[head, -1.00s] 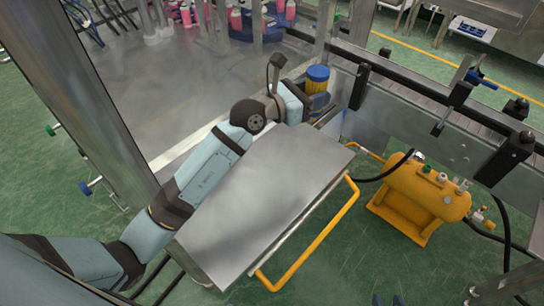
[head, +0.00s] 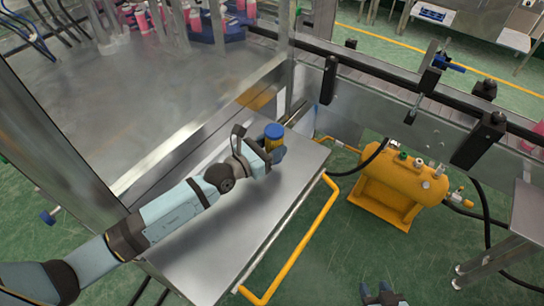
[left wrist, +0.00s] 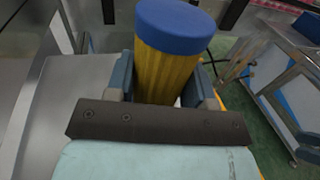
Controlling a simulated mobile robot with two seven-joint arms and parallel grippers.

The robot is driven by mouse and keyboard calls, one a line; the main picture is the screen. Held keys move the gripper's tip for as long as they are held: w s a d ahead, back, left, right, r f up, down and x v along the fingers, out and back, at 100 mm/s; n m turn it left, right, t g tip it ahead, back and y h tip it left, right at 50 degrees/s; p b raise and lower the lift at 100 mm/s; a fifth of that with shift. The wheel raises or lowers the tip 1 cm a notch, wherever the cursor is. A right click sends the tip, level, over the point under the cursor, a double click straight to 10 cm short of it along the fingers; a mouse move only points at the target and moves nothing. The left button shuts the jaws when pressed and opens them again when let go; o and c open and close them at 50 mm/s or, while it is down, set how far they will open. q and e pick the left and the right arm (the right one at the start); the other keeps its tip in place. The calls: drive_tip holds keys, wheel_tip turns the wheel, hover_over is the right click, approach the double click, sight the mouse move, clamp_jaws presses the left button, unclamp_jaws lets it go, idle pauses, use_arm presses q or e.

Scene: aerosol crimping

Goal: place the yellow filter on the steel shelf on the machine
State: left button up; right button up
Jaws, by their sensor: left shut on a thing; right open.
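The yellow filter (head: 273,134) has a blue cap and stands roughly upright in my left gripper (head: 271,152), above the far end of the steel shelf (head: 215,250). In the left wrist view the filter (left wrist: 168,65) sits between the two fingers, blue cap up and ribbed yellow body below. Its lower end is hidden, so I cannot tell whether it touches the shelf. My left arm crosses over the shelf. My right gripper (head: 384,294) shows at the bottom edge of the head view, open and away from the shelf.
A yellow tube handle (head: 290,262) runs along the shelf's right side. A yellow tank (head: 395,185) with hoses stands on the green floor to the right. A metal post (head: 50,130) rises at the left. The shelf's near part is bare.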

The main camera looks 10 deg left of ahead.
use_arm(q)
wheel_tip(320, 180, down, 4)
drive_tip(key=shift+f, duration=0.15)
idle(0.3)
drive_tip(key=shift+f+b, duration=0.2)
drive_tip(key=shift+b, duration=0.1)
drive_tip(key=o, duration=0.9)
drive_tip(key=shift+o, duration=0.2)
drive_tip(key=shift+r, duration=0.1)
